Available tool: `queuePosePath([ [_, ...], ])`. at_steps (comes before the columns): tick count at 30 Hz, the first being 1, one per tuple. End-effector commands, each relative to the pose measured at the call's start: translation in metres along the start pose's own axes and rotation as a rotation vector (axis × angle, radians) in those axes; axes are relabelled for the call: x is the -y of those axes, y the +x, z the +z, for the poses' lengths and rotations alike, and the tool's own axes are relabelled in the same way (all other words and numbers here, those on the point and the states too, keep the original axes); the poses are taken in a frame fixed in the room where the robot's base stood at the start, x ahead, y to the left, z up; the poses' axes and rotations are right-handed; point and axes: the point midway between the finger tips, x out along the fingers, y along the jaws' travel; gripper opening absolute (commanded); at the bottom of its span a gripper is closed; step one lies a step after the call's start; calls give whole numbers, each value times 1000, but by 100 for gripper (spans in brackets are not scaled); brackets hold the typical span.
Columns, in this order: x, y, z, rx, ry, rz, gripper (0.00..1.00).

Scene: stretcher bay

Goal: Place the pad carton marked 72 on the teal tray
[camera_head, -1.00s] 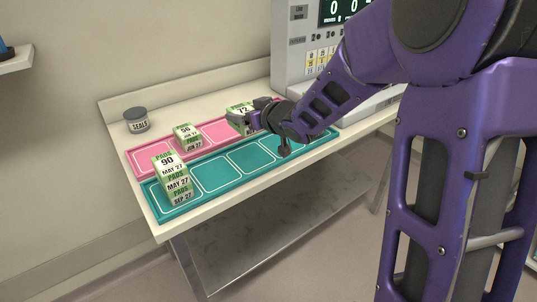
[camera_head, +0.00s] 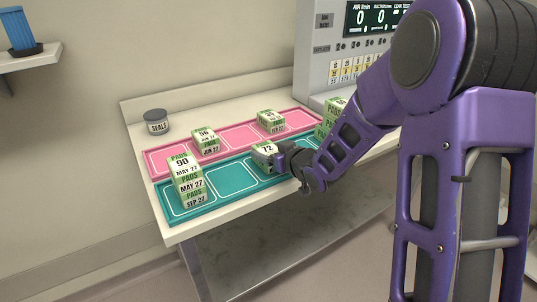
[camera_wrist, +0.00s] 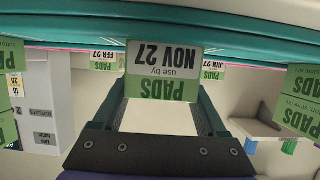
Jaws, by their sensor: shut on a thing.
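The pad carton marked 72 (camera_head: 264,149) is white and green and is held in my gripper (camera_head: 280,158) over a middle compartment of the teal tray (camera_head: 228,179). In the wrist view the carton (camera_wrist: 163,72) sits between the two fingers, its label reading NOV 27 upside down. Its far edge meets the teal tray (camera_wrist: 90,25) in that view; I cannot tell whether it rests on the tray or hangs just above. My gripper partly hides the carton in the head view.
A carton stack marked 90 (camera_head: 187,182) fills the teal tray's left end; another stack (camera_head: 331,117) stands toward its right end. The pink tray (camera_head: 237,136) behind holds a carton marked 56 (camera_head: 205,140) and another carton (camera_head: 270,122). A seals jar (camera_head: 156,122) stands behind left.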

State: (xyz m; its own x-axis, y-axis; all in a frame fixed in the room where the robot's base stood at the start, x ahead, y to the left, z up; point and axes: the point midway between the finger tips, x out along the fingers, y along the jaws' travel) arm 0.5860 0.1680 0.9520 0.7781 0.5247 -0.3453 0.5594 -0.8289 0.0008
Motion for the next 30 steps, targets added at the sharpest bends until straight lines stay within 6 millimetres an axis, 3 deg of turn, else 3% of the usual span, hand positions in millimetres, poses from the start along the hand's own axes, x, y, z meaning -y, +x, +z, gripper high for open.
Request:
queuePosePath([
  [10,0,2,4,-3,-1,0,6],
  [11,0,2,4,-2,-1,0,77],
  [15,0,1,3,-2,-1,0,100],
  [25,0,-1,-3,-2,-1,0,100],
  [30,-1,-29,-2,-2,-1,4,100],
])
